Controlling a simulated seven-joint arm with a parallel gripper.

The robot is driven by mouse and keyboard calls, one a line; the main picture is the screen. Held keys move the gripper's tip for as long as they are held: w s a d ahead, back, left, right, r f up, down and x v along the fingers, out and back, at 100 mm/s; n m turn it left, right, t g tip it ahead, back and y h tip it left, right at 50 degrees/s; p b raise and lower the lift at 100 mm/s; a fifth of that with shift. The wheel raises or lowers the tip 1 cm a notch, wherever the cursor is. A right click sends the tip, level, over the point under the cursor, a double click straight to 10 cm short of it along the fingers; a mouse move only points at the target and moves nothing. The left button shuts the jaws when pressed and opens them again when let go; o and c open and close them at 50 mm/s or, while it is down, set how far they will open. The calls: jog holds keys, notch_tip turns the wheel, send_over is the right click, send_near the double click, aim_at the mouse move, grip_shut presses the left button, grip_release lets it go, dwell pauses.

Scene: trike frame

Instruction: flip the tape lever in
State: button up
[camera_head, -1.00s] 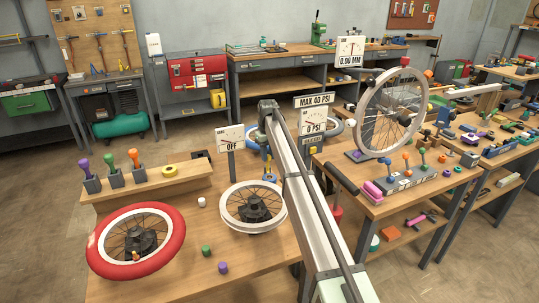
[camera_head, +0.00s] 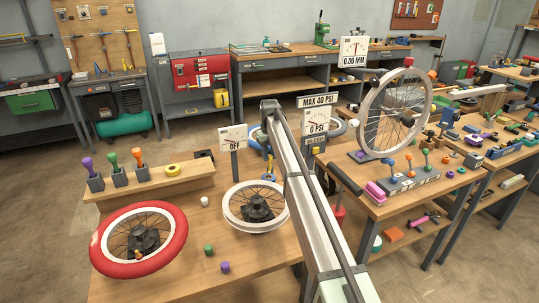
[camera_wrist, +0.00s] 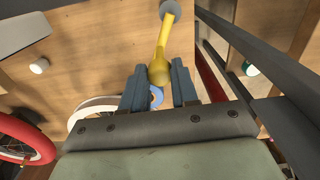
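A yellow lever (camera_wrist: 162,48) with a grey round end shows in the wrist view; I cannot confirm it is the tape lever. Its thick yellow end lies between the two blue-grey fingers of my gripper (camera_wrist: 158,66). The fingers are apart, with a gap on each side of the yellow end, and I cannot see contact. In the head view a small yellow part (camera_head: 269,167) shows left of my arm, above the bare white wheel rim (camera_head: 256,206). My arm hides much of that spot.
A red-tyred wheel (camera_head: 139,240) lies at the bench's left. An OFF gauge (camera_head: 233,137) stands behind the rim, and a 0 PSI gauge (camera_head: 317,122) is beside my arm.

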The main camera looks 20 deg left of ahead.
jog(key=o, duration=0.5)
notch_tip(320, 180, up, 14)
jog(key=shift+f, duration=0.1)
dwell(0.5)
dwell(0.4)
